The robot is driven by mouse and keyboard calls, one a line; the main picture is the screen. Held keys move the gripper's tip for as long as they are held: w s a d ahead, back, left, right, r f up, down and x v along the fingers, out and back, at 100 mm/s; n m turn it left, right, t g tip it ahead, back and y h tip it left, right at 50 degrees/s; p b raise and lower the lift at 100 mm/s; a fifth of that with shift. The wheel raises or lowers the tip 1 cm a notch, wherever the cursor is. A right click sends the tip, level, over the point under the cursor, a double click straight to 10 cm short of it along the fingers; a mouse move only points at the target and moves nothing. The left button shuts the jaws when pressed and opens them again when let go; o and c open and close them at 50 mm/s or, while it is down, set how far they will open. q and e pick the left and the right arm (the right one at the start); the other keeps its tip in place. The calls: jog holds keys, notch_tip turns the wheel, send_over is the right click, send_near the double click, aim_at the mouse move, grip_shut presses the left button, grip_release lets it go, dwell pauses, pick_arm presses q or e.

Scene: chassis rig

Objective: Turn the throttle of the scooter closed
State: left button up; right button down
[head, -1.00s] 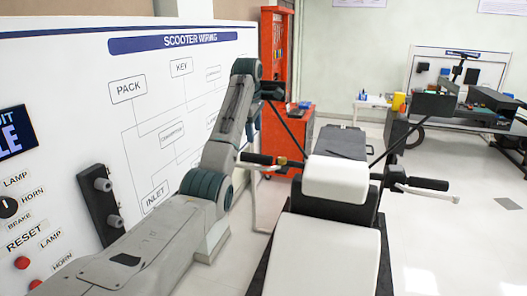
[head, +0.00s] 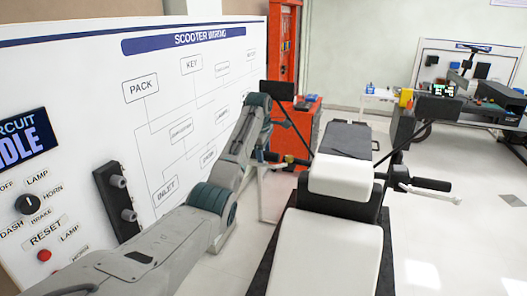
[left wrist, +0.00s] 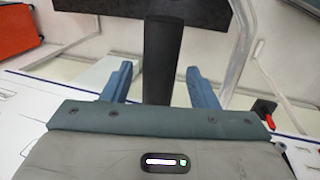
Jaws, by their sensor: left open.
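The scooter has a pale seat (head: 335,235) and a handlebar with a black grip at each end. The left-hand grip (head: 272,157) has a brass-coloured collar beside it; the right-hand grip (head: 431,184) stands clear. My left gripper (head: 262,155) is down at the left-hand grip, and its fingers are mostly hidden in the head view. In the left wrist view, its two blue fingers (left wrist: 162,82) are apart, with a black bar (left wrist: 160,52), apparently that grip, between them. No closing on it shows. My right gripper is in neither view.
A white wiring panel (head: 185,65) with knobs and buttons runs along the left, close to my left arm. A red cabinet (head: 303,122) stands behind the handlebar. A bench (head: 465,110) is at the back right. The floor at right is clear.

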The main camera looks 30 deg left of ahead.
pick_arm(q)
jog(key=c, duration=1)
jog(key=shift+o, duration=0.2)
jog(key=shift+f+b, duration=0.2)
jog(key=shift+b, duration=0.1)
jog(key=shift+s+f+t+y+b, duration=0.1)
jog(key=shift+f+t+y+b, duration=0.15)
jog(key=shift+t+b, duration=0.75)
jog(key=t+b, duration=0.2)
jog(key=b, duration=0.1)
jog(key=shift+s+d+f+y+b, duration=0.1)
jog(key=shift+s+y+b, duration=0.1)
jog(key=shift+y+b, duration=0.15)
jog(key=shift+s+r+t+b, duration=0.1)
jog(key=shift+r+t+b, duration=0.1)
jog(key=shift+t+b, duration=0.9)
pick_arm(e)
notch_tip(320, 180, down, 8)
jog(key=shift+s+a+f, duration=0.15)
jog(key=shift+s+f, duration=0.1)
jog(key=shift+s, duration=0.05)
pick_arm(q)
jog(key=o, duration=1)
jog(key=shift+c, duration=0.2)
